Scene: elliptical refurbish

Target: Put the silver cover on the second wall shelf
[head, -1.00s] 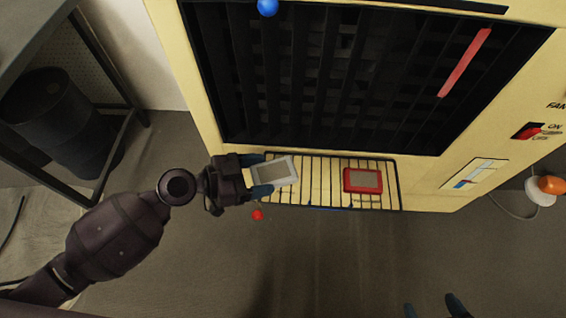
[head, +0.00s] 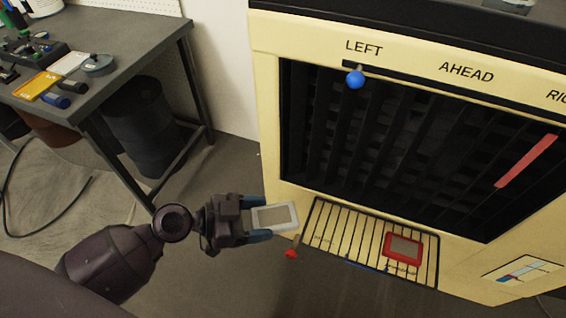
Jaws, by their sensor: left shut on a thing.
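The silver cover (head: 275,217), a flat piece with a pale frame and grey middle, is between the blue fingertips of my left gripper (head: 258,220). The gripper is shut on its left end and holds it just left of the wire rack on the yellow machine. My right gripper is out of view. I cannot make out a wall shelf in this view.
A red-framed cover (head: 403,250) lies on the wire rack (head: 335,228) of the yellow machine (head: 264,110). A red knob (head: 291,253) sticks out near the rack's left end. A workbench (head: 140,55) with tools stands at upper left, a dark barrel (head: 147,125) below it.

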